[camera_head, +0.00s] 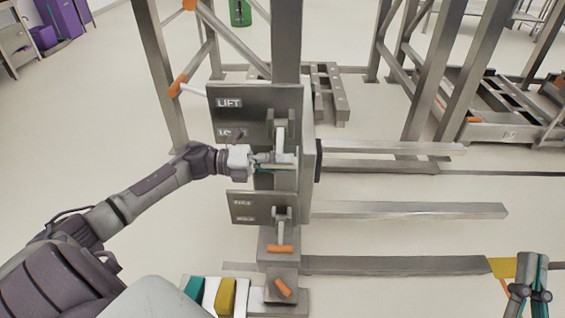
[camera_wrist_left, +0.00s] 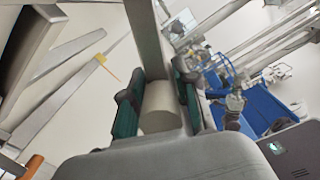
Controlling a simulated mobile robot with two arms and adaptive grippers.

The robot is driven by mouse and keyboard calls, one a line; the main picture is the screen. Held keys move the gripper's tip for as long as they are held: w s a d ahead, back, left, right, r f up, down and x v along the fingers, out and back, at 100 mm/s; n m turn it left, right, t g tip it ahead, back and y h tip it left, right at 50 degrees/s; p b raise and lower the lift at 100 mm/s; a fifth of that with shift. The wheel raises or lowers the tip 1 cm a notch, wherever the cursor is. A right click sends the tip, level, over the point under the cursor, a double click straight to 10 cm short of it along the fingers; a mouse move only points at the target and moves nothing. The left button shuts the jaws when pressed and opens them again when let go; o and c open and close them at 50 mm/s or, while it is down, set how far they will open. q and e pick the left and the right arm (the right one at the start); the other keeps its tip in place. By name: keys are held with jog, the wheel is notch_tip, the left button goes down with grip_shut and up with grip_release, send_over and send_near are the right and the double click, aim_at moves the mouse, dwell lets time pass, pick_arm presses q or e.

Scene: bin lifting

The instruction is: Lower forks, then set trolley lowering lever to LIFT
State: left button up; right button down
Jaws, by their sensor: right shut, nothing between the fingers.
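The trolley's upper panel (camera_head: 255,99) has a LIFT label at the top and a partly hidden label below. My left gripper (camera_head: 283,158) is at the upper lever, just below this panel. In the left wrist view, its fingers lie close on both sides of a pale cylindrical grip of the lever (camera_wrist_left: 158,108), which hides the contact. A lower panel (camera_head: 251,207) has a second lever with an orange handle (camera_head: 281,249) pointing down. The forks (camera_head: 410,210) extend to the right, apparently above the floor-level legs (camera_head: 370,265). My right gripper (camera_head: 534,262) is shut and empty at the lower right.
An upright mast (camera_head: 286,50) and metal frames (camera_head: 440,70) stand behind. A purple cabinet (camera_head: 62,17) is far left.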

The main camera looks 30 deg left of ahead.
pick_arm(q)
jog(key=o, duration=0.4)
jog(key=shift+f, duration=0.15)
jog(key=v, duration=1.2)
dwell(0.3)
